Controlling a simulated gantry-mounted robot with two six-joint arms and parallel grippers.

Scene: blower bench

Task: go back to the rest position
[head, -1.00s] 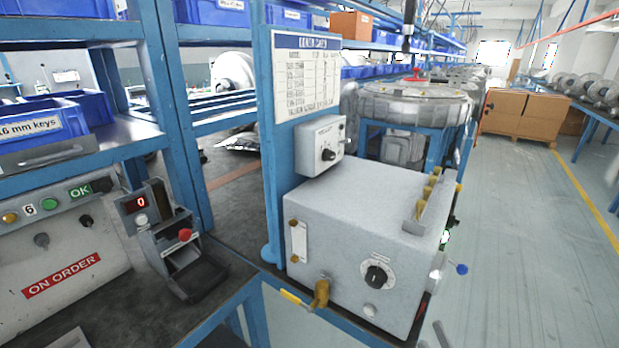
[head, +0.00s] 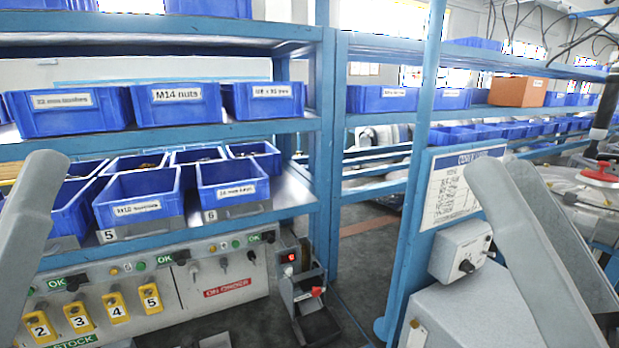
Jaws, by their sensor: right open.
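The task names no object. In the head view, my right gripper (head: 508,170) is raised at the right, close to the camera. It shows as two grey slab-like parts, open, with nothing seen between them. It overlaps the grey test box (head: 470,318) in the picture; I cannot tell the gap in depth. A grey part of my left arm stands raised at the left edge. My left gripper cannot be made out.
Blue shelving (head: 225,128) with labelled blue bins (head: 180,105) fills the left and middle. Below is a control panel (head: 215,285) with numbered yellow tags, and a small device (head: 305,300). A chart board (head: 450,190) stands right of centre. A red-handled tool (head: 600,172) is at far right.

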